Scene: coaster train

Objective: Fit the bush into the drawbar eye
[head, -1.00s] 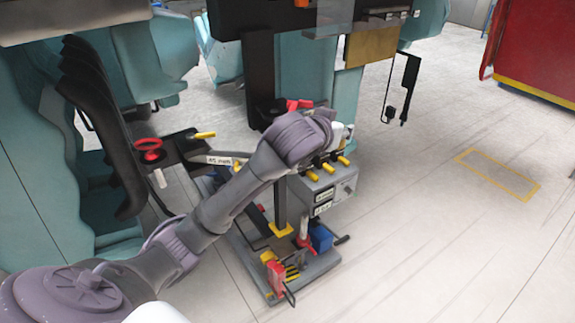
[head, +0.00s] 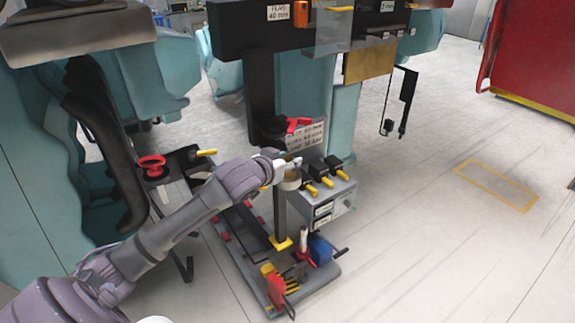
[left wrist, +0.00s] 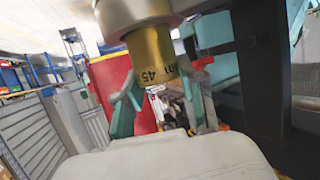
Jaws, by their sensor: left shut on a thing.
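My left gripper (head: 288,170) is shut on a brass bush (left wrist: 154,56) marked 45. In the left wrist view the teal fingers (left wrist: 160,100) stand on either side of the bush. A pale round metal part (left wrist: 140,12) covers the bush's upper end; I cannot tell whether it is a flange or another piece. In the head view the gripper is beside the upright post of a grey stand, in front of a small lettered sign. I cannot clearly make out the drawbar eye in the head view. My right gripper is not in view.
A grey box with yellow-handled levers (head: 322,195) stands just right of the gripper. Red and blue tools (head: 318,248) sit on the stand's base. A red ring (head: 150,165) lies on a dark arm at left. Black beam (head: 240,25) hangs above. Floor at right is clear.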

